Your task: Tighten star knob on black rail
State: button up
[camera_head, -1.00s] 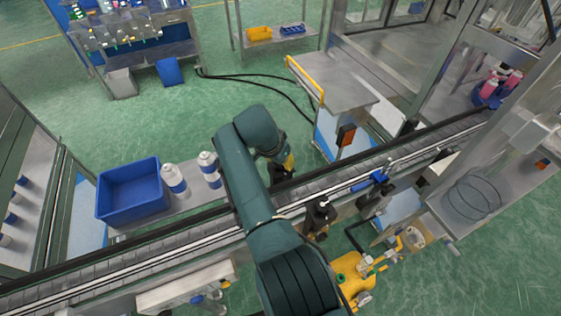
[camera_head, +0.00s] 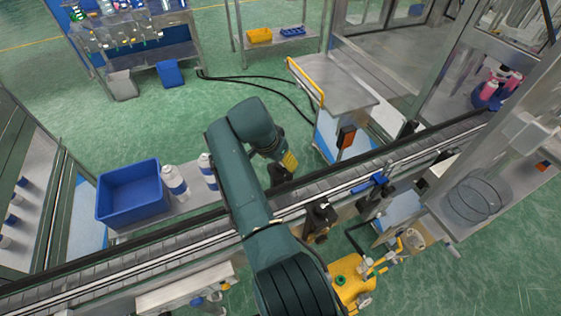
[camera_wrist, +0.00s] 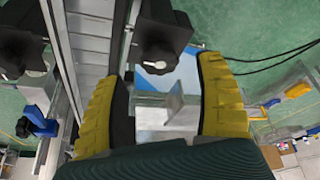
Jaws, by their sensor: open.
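My gripper (camera_head: 287,164) hangs over the far side of the conveyor in the head view. In the wrist view its two yellow-and-black fingers (camera_wrist: 158,84) are spread apart with nothing between them. A black knob-like part with a silver tip (camera_wrist: 157,48) shows ahead of the fingers, between their lines and apart from them. A second black part with a silver piece (camera_wrist: 18,28) is at the upper left, across the belt. In the head view a black part (camera_head: 319,213) stands on the near rail.
The conveyor (camera_head: 160,250) runs diagonally under my arm. A blue bin (camera_head: 132,191) and white-blue bottles (camera_head: 175,181) stand on a side shelf. A blue clamp (camera_head: 378,178) is on the rail to the right. A metal table (camera_head: 335,82) stands beyond the conveyor.

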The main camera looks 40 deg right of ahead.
jog(key=v, duration=0.8)
jog(key=shift+a+r, duration=0.2)
jog(key=shift+r, duration=0.15)
